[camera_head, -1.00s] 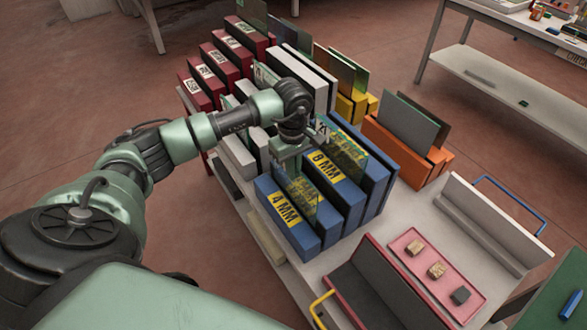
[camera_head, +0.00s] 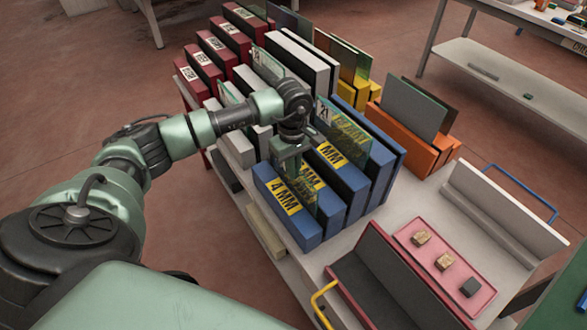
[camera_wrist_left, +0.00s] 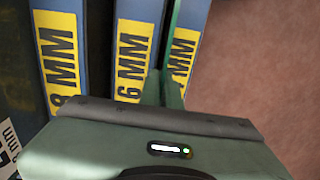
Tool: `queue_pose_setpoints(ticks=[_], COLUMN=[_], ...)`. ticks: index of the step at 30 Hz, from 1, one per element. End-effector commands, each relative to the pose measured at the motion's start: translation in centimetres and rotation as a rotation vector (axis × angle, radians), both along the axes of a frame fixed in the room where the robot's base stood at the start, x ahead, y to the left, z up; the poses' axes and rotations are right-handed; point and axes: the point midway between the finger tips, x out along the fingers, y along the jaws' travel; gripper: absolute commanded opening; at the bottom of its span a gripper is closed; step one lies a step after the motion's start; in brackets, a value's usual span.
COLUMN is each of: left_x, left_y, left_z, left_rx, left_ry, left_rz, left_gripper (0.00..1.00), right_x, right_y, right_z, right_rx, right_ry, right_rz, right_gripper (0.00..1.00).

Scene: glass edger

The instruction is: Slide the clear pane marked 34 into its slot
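The blue rack blocks (camera_head: 284,218) stand on the cart, with yellow labels reading 4 MM and, on another, 8 MM or similar, partly hidden. A clear greenish pane (camera_head: 309,184) stands upright between the 4 MM block and its neighbour; no number shows on it. My left gripper (camera_head: 290,162) points down at its upper edge. In the left wrist view the fingers (camera_wrist_left: 163,88) are close together around a thin green pane edge (camera_wrist_left: 172,32), between the 6 MM and 4 MM labels. Another clear pane (camera_head: 343,131), marked 21, stands further back. My right gripper is not in view.
Red blocks (camera_head: 197,87), white blocks (camera_head: 300,61), yellow blocks (camera_head: 346,92) and orange blocks (camera_head: 408,146) with panes stand around the blue ones. A pink tray (camera_head: 455,262) with small blocks lies at the right. A second table (camera_head: 480,80) is behind.

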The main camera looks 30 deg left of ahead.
Motion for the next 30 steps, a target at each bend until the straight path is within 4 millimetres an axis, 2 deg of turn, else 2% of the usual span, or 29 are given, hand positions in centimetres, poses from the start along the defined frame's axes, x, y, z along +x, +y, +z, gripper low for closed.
queue_pose_setpoints(ticks=[30], left_x=[0.08], left_y=[0.00], left_z=[-0.67], left_rx=[0.000], left_ry=[-0.003], left_rz=[0.000], left_gripper=[0.00], right_x=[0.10], right_y=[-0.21], right_z=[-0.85], right_rx=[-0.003], right_ry=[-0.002], right_rz=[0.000], right_gripper=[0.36])
